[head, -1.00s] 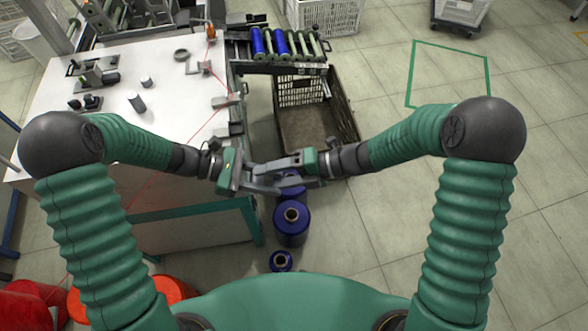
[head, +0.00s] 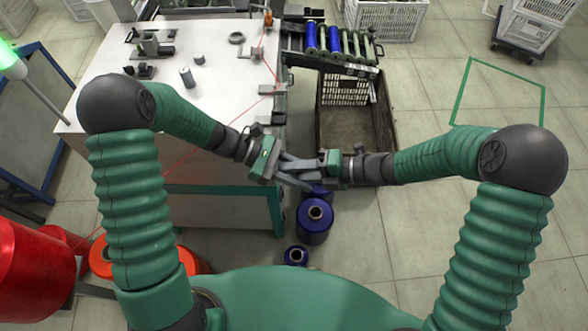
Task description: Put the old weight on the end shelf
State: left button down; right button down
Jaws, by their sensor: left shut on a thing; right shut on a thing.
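My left gripper (head: 280,172) and my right gripper (head: 305,175) meet in front of the table's near right corner, above the blue cones on the floor. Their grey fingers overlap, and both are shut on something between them. What they hold is mostly hidden, so I cannot tell whether it is the old weight. A grey cylinder (head: 187,78) and a shorter one (head: 200,60) stand upright on the white table (head: 215,110). Small grey ledges (head: 272,91) stick out along the table's right edge. I cannot tell which one is the end shelf.
A rack of blue and green bobbins (head: 330,42) stands behind an open brown crate (head: 355,130). Blue cones (head: 314,222) stand on the floor below my grippers. A red drum (head: 35,275) is at the left.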

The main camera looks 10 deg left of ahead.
pick_arm(q)
jog(key=c, duration=0.9)
grip_release()
jog(key=shift+r, duration=0.1)
